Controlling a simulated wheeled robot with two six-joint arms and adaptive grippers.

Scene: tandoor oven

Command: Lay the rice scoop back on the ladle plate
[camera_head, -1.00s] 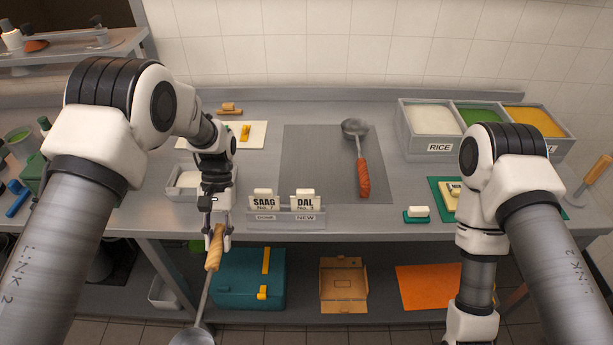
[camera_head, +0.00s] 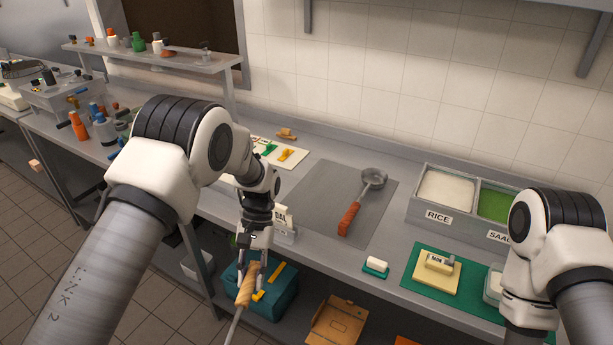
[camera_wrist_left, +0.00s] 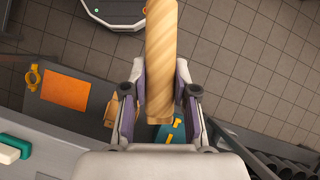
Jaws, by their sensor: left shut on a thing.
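My left gripper (camera_head: 251,280) is shut on the wooden handle of a scoop (camera_head: 245,292). It holds it in front of the counter's front edge, handle upward; the metal shaft runs down out of the head view, so the bowl is hidden now. The striped handle also fills the middle of the left wrist view (camera_wrist_left: 161,45), between the fingers. The grey plate (camera_head: 318,195) lies flat on the counter, up and right of the gripper. A ladle with an orange handle (camera_head: 349,218) lies on its right part; the left part is bare. My right gripper is out of view.
Bins labelled rice (camera_head: 438,217) and saag (camera_head: 497,236) stand at the back right. A white block on a green base (camera_head: 376,266) and a green mat (camera_head: 420,264) lie in front. A label holder (camera_head: 284,233) stands behind my left gripper. A teal box (camera_head: 283,302) sits below.

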